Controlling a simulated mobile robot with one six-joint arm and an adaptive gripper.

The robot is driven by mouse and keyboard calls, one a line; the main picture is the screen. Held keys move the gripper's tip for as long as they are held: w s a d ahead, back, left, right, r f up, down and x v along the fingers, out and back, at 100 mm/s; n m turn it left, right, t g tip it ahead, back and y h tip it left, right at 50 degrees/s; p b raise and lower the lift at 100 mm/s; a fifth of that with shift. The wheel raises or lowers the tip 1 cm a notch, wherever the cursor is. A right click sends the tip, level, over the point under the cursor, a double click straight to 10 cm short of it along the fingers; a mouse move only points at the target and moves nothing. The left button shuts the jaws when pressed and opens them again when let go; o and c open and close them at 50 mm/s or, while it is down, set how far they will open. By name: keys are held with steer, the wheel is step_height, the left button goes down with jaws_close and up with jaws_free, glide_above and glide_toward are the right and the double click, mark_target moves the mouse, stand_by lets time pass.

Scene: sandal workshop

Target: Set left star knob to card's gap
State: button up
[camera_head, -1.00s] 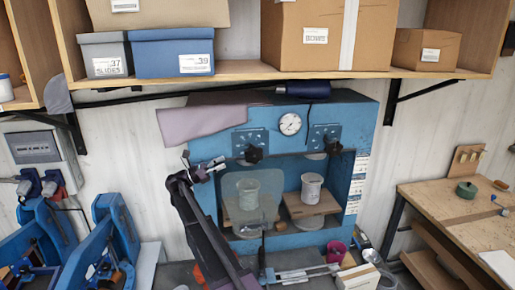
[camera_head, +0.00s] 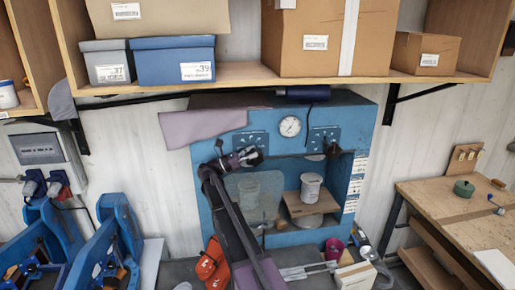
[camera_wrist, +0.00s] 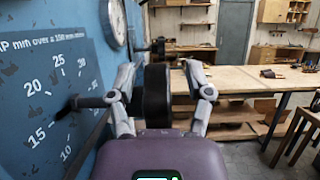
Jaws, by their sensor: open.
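The left star knob (camera_wrist: 157,97) is black and sits between the two fingers of my gripper (camera_wrist: 160,88) in the wrist view. The fingers are open on either side of it; contact is unclear. Its dark stem (camera_wrist: 92,102) runs left to a blue scale plate (camera_wrist: 45,95) numbered 10 to 30, with a dark pointer near 15. In the head view my gripper (camera_head: 240,159) is at the left knob (camera_head: 256,156), partly hiding it. A strip of white labels (camera_head: 355,182) is on the press's right side; its print is unreadable, and I cannot tell whether it is the card.
The right star knob (camera_head: 332,149) and a round gauge (camera_head: 290,126) are on the blue press (camera_head: 367,110). A clear guard (camera_head: 252,198) covers the left bay. A white can (camera_head: 311,186) stands in the right bay. A shelf (camera_head: 250,75) with boxes overhangs the press.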

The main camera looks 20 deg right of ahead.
steer(key=shift+s+d+r, duration=0.15)
steer(key=shift+d+r, duration=0.05)
steer(key=shift+d, duration=0.3)
jaws_close()
steer(key=shift+p, duration=0.45)
